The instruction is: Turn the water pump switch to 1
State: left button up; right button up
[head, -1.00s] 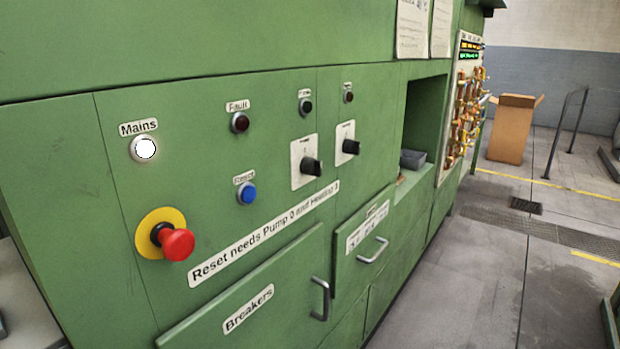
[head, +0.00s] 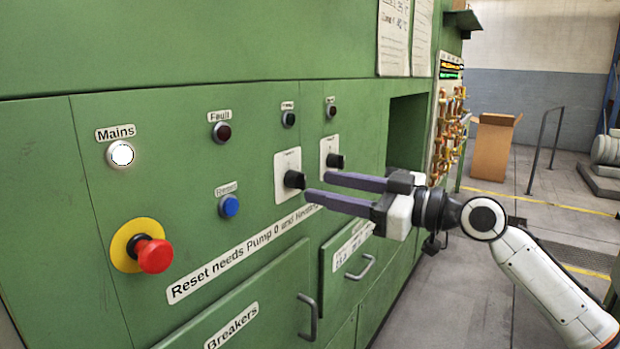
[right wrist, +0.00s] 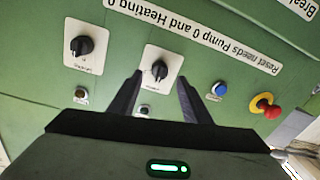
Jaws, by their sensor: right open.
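Two black rotary switches on white plates sit on the green panel. The left switch (head: 294,180) is nearer and the right switch (head: 335,160) is farther along; their small labels are hard to read, so I cannot be sure which is the pump. My right gripper (head: 318,187) is open and empty, its two dark fingers pointing at the panel by the left switch. The right wrist view is upside down; there the left switch (right wrist: 159,70) lies between the fingertips (right wrist: 160,78), seemingly just beyond them. The other switch (right wrist: 82,46) is to its left. My left gripper is out of view.
Near the switches are a red emergency button (head: 155,256), a blue button (head: 229,206), a lit Mains lamp (head: 121,154) and dark lamps. Drawer handles (head: 362,267) stick out below. A recess (head: 404,130) opens to the right. A cardboard box (head: 492,147) stands farther back.

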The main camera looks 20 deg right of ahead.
aim_at(297, 180)
pick_arm(q)
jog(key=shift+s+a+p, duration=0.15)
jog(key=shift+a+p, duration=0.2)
jog(key=shift+p, duration=0.05)
pick_arm(e)
jog(key=x, duration=0.4)
jog(key=shift+w+a, duration=0.15)
jog(key=shift+w, duration=0.1)
jog(key=shift+c, duration=0.4)
jog(key=c, duration=1)
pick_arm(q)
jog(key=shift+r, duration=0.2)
pick_arm(e)
jog(key=shift+o, duration=0.2)
